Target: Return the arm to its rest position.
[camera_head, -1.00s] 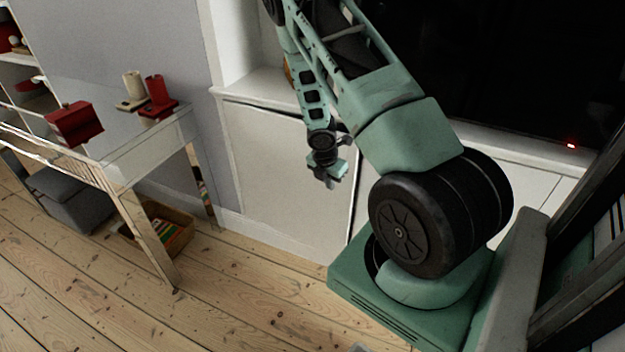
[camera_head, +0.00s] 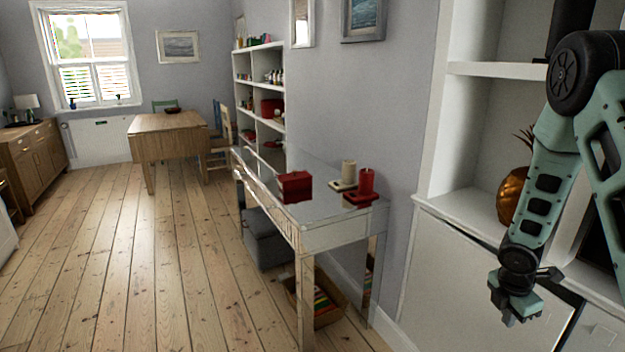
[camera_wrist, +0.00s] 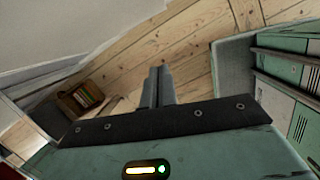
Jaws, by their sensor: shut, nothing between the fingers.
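My gripper (camera_head: 514,318) hangs at the lower right of the head view, pointing down in front of the white cabinet. In the wrist view its fingers (camera_wrist: 157,85) are together with nothing between them. The green arm comes down from the right edge of the head view, its elbow bent. Below the gripper in the wrist view are floorboards (camera_wrist: 200,65). The gripper touches nothing that I can see.
A gold pineapple (camera_head: 511,194) stands on the cabinet near my arm. Open floor (camera_head: 130,260) lies left.

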